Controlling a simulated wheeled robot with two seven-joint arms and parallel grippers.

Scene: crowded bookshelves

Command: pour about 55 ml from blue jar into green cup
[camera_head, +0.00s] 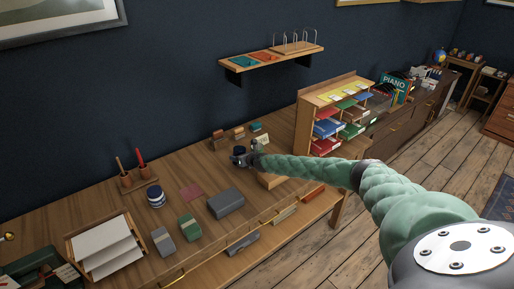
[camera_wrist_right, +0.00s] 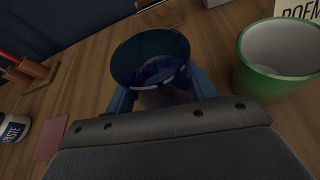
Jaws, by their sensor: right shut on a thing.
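My right gripper (camera_wrist_right: 160,98) is shut on the blue jar (camera_wrist_right: 150,45), with a finger on each side of it. The jar is dark blue and open-topped. Its mouth faces the wrist camera, and something darker and glossy shows inside. I cannot tell whether the jar touches the desk. The green cup (camera_wrist_right: 277,60), green outside and pale inside, stands to the right of the jar, apart from it. In the head view my right gripper (camera_head: 241,159) is at the desk's back right, where the jar (camera_head: 239,150) is small and partly hidden. My left gripper is not in view.
A white-and-blue paste jar (camera_head: 155,197) and a pen holder (camera_head: 136,180) stand left on the wooden desk. A grey box (camera_head: 226,203) and a red square (camera_head: 191,193) lie nearer. A paper organizer (camera_head: 304,128) stands right, and a wall shelf (camera_head: 272,62) hangs above.

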